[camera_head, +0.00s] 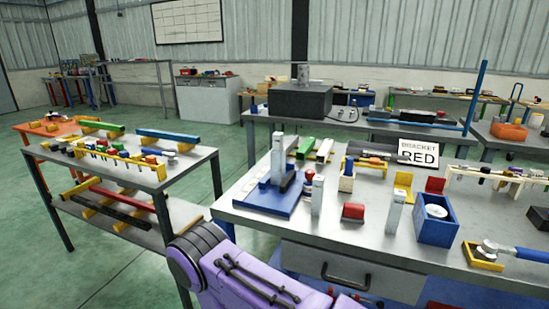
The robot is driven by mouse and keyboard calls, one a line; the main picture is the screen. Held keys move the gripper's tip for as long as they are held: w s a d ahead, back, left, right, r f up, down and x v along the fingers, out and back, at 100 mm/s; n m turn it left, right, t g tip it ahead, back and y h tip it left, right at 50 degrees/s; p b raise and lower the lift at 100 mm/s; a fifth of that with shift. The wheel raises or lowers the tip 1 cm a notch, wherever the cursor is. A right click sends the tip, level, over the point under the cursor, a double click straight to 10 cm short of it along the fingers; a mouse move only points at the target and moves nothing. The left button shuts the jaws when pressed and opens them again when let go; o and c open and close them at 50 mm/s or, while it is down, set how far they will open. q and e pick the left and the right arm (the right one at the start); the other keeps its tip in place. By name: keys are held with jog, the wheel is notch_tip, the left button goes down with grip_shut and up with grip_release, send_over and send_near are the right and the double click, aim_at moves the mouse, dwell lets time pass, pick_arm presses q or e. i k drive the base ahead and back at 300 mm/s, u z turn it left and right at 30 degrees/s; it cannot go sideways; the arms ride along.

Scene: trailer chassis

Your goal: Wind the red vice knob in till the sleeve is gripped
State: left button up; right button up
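A blue-based fixture (268,202) with a tall grey metal upright (277,158) stands at the near left of the main workbench and looks like the vice. A small red round part (310,176) shows at its right side and may be the red knob. A dark bar lies beside the upright. A pale metal post (317,195) stands just right of the blue base. I cannot tell which part is the sleeve, or whether the jaws touch it. A purple arm link of mine crosses the bottom of the view. Neither gripper is in view.
A grey shelf table (120,172) is at left, with green floor between.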

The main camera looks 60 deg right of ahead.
aim_at(310, 173)
jog(key=i, duration=2.15)
jog(key=z, duration=3.95)
